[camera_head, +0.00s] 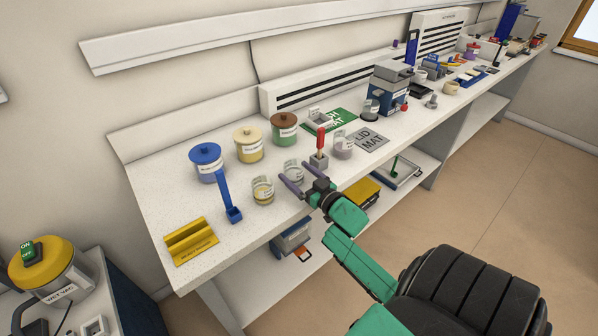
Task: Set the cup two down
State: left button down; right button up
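My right gripper (292,171) reaches in over the front edge of the white bench. Its two grey-purple fingers are on either side of a small clear glass cup (293,169) with a pale label, and look closed on it. The label is too small to read, and the fingers hide part of the cup. I cannot tell whether its base touches the bench. A similar glass cup with yellowish contents (263,191) stands to the left, and another glass cup (344,145) stands to the right. My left gripper is not in view.
Blue (206,162), cream (248,146) and brown-lidded green (284,129) jars stand behind. A red-handled tool in a grey block (319,151) is close to the right of the gripper. A grey lid mat (371,141), blue upright tool (229,203) and yellow rack (190,242) flank the cups.

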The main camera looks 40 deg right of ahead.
jog(key=shift+s, duration=0.1)
jog(key=s+b, duration=0.1)
jog(key=s, duration=1.1)
jog(key=s+a+f+g, duration=0.2)
jog(key=s+f+g, duration=0.1)
jog(key=f, duration=0.8)
jog(key=s+a+f+g, duration=0.1)
jog(key=s+f+g, duration=0.2)
jog(key=f, duration=0.8)
jog(key=s+a+f+g, duration=0.2)
jog(key=s+f+g, duration=0.1)
jog(key=f, duration=0.8)
jog(key=s+a+f+n+g, duration=0.1)
jog(key=s+a+f+g, duration=0.3)
jog(key=s+f, duration=0.3)
jog(key=s+a+f+n+g, duration=0.1)
jog(key=s+a+f+g, duration=0.3)
jog(key=s+f, duration=0.3)
jog(key=s, duration=0.4)
jog(key=shift+s+f+n, duration=0.15)
jog(key=shift+s+n, duration=0.15)
jog(key=shift+n, duration=0.1)
